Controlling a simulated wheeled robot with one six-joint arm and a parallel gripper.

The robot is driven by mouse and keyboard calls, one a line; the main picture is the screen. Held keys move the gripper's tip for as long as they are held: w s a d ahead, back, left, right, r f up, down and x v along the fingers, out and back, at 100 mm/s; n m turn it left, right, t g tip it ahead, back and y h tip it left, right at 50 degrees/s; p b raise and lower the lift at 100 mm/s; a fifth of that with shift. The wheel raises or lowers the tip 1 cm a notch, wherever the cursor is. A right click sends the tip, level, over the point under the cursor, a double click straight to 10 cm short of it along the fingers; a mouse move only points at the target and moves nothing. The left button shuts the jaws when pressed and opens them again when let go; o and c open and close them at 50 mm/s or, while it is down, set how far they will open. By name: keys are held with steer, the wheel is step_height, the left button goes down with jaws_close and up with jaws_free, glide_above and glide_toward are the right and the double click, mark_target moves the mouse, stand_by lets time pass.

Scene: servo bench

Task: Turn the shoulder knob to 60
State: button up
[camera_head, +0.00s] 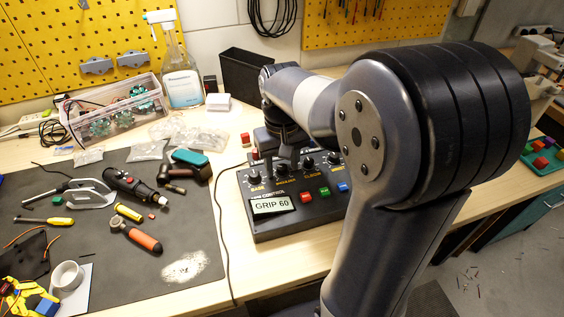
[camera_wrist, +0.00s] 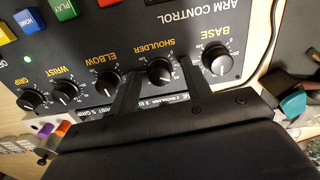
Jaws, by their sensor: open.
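The dark control box (camera_head: 290,219) stands on the bench, with a row of black knobs along its back part. In the wrist view the shoulder knob (camera_wrist: 160,72) sits under its yellow SHOULDER label, with the picture upside down. My gripper (camera_wrist: 158,68) is open, with one finger on each side of the shoulder knob. Gaps seem to show between knob and fingers; contact I cannot tell. The knob's exact reading is too small to make out. In the head view my gripper (camera_head: 284,157) is over the knob row. The box's display (camera_head: 271,205) reads GRIP 60.
The base knob (camera_wrist: 217,58) and elbow knob (camera_wrist: 108,82) flank the fingers closely. Wrist and grip knobs are farther left. Red, green and blue buttons (camera_head: 324,192) are on the box's front. A cable (camera_head: 222,225) runs beside it. Tools lie on the dark mat (camera_head: 185,225).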

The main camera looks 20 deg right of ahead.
mark_target(282, 167)
steer(key=c, duration=1)
steer(key=shift+m+p, duration=0.6)
steer(key=shift+m, duration=0.9)
steer(key=o, duration=1)
step_height(282, 167, up, 11)
steer(key=shift+p, duration=0.3)
steer(key=shift+f, duration=0.1)
